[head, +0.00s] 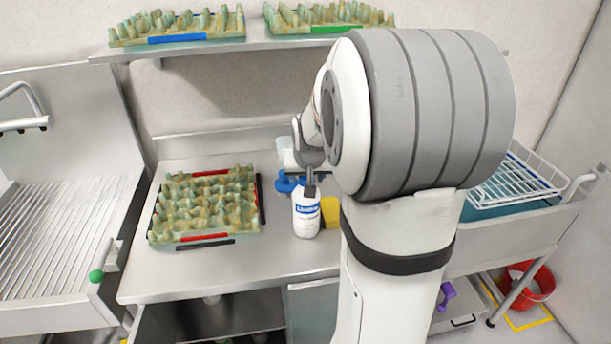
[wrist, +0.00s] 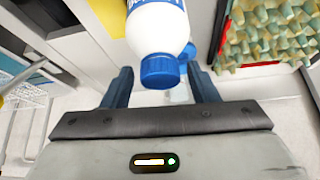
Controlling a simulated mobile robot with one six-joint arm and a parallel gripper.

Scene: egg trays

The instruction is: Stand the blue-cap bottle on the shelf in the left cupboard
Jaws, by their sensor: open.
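The white bottle (head: 306,217) with a blue label stands upright on the steel counter in the head view. Its blue cap (wrist: 160,71) shows in the wrist view but is hidden behind my gripper in the head view. My gripper (head: 310,186) is at the bottle's top, pointing down. In the wrist view my gripper (wrist: 160,78) is open, with one finger on each side of the cap and a gap visible on both sides.
A yellow sponge (head: 330,213) is right beside the bottle, and a blue object (head: 287,182) lies behind it. An egg tray with red edges (head: 205,238) is to the left. More egg trays stand on the upper shelf (head: 255,42). Counter in front of the bottle is clear.

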